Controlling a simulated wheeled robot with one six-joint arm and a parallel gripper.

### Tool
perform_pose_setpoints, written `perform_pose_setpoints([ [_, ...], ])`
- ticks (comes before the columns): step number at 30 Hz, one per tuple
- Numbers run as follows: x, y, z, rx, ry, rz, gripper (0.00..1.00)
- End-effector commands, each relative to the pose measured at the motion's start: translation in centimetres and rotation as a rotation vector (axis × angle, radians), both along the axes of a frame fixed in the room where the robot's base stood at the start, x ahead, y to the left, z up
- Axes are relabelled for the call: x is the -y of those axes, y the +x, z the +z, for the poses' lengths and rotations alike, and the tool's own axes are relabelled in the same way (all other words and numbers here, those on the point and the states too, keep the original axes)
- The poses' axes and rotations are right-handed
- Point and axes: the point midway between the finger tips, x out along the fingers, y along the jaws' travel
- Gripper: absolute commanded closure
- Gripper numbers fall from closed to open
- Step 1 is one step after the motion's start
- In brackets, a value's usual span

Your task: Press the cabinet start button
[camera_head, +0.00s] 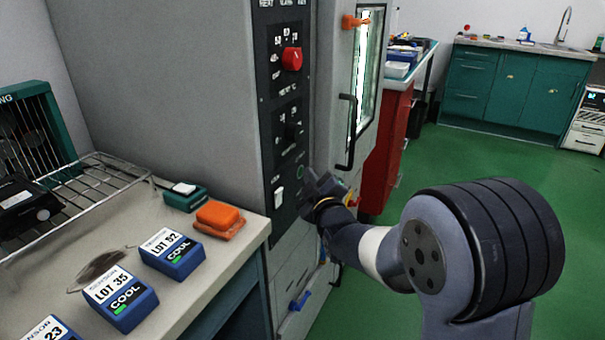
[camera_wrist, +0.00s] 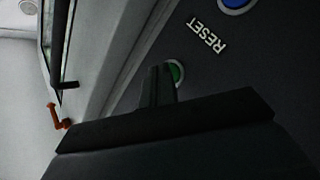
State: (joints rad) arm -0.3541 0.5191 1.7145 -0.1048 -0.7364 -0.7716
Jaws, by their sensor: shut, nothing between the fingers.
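The grey cabinet (camera_head: 165,75) carries a black control panel (camera_head: 283,100) with a red knob (camera_head: 291,58), dark dials and a white switch. A round green-rimmed button (camera_head: 300,172) sits low on the panel. In the wrist view a green button (camera_wrist: 176,73) is partly hidden behind my fingertips. My gripper (camera_head: 312,180) is shut and empty, right at the panel's lower part beside the button. It also shows in the wrist view (camera_wrist: 160,80). I cannot tell whether the fingertips touch the button. A blue button (camera_wrist: 236,3) and a RESET label (camera_wrist: 206,35) show near it.
The bench at left holds blue lot boxes (camera_head: 120,297), an orange block (camera_head: 219,217) and a wire rack (camera_head: 85,190). Green floor (camera_head: 465,165) is clear at right.

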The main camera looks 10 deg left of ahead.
Motion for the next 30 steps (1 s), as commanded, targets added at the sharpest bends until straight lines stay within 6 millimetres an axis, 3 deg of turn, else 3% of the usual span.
perform_pose_setpoints([
  [12, -0.1, 0.0, 0.0, 0.002, 0.000, 0.000, 1.00],
  [30, 1.4, -0.5, 0.0, 0.001, -0.001, 0.001, 1.00],
])
